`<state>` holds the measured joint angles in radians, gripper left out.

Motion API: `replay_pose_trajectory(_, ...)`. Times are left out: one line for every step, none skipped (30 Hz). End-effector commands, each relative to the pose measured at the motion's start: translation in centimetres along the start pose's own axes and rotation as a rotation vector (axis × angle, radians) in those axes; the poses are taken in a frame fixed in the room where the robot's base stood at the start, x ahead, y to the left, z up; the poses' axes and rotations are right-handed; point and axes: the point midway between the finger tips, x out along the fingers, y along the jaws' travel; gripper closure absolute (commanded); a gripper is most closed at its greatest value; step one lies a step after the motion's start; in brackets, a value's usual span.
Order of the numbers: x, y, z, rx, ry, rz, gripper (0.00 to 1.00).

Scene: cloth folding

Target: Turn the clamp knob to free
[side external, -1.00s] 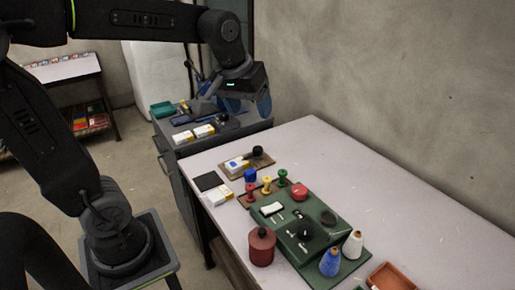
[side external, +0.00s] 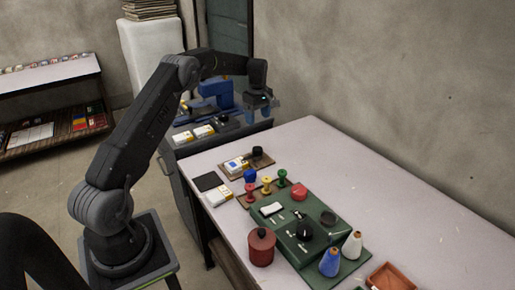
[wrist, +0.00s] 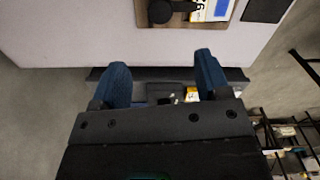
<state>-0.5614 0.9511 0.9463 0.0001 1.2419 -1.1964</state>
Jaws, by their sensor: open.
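A black round knob (side external: 257,150) sits on a small brown board (side external: 262,162) at the table's far end. It also shows at the top of the wrist view (wrist: 160,11). A black domed knob (side external: 304,229) stands on the green fixture (side external: 290,253). I cannot tell which of these is the clamp knob. My gripper (wrist: 160,60) is open and empty, its two blue fingers apart and pointing down. In the side view my gripper (side external: 262,107) is beyond the table's far end, above the grey cabinet, clear of both knobs.
A white and yellow box (side external: 235,164) lies on the brown board. Colored spools, a red canister (side external: 261,247), thread cones (side external: 330,262) and an orange tray (side external: 391,277) crowd the near table. The grey cabinet (side external: 183,160) holds boxes and tools. The table's right side (side external: 400,195) is clear.

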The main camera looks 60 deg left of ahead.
Motion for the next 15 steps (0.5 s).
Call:
replay_pose_trajectory(0.4, 0.1, -0.2, -0.010, -0.001, -0.002, 0.31)
replay_pose_trajectory(0.6, 0.1, -0.3, -0.013, -0.001, -0.003, 0.31)
replay_pose_trajectory(0.9, 0.1, -0.3, -0.014, -0.002, -0.004, 0.31)
replay_pose_trajectory(1.2, 0.0, -0.3, -0.014, -0.002, -0.005, 0.31)
replay_pose_trajectory(1.5, 0.0, -0.3, -0.014, -0.002, -0.005, 0.31)
replay_pose_trajectory(2.0, 0.0, -0.3, -0.013, -0.002, -0.005, 0.31)
replay_pose_trajectory(2.5, 0.0, -0.2, -0.013, -0.002, -0.006, 0.31)
replay_pose_trajectory(3.0, 0.0, -0.2, -0.013, -0.002, -0.006, 0.31)
replay_pose_trajectory(3.9, 0.0, -0.2, -0.012, -0.003, -0.007, 0.31)
replay_pose_trajectory(4.5, 0.0, -0.2, -0.012, -0.003, -0.007, 0.31)
replay_pose_trajectory(5.1, 0.0, -0.2, -0.012, -0.003, -0.006, 0.31)
replay_pose_trajectory(5.9, 0.0, -0.2, -0.011, -0.003, -0.007, 0.31)
replay_pose_trajectory(6.6, 0.0, -0.2, -0.011, -0.003, -0.006, 0.31)
replay_pose_trajectory(7.2, 0.0, -0.2, -0.011, -0.003, -0.006, 0.31)
replay_pose_trajectory(8.0, 0.0, -0.2, -0.011, -0.003, -0.006, 0.31)
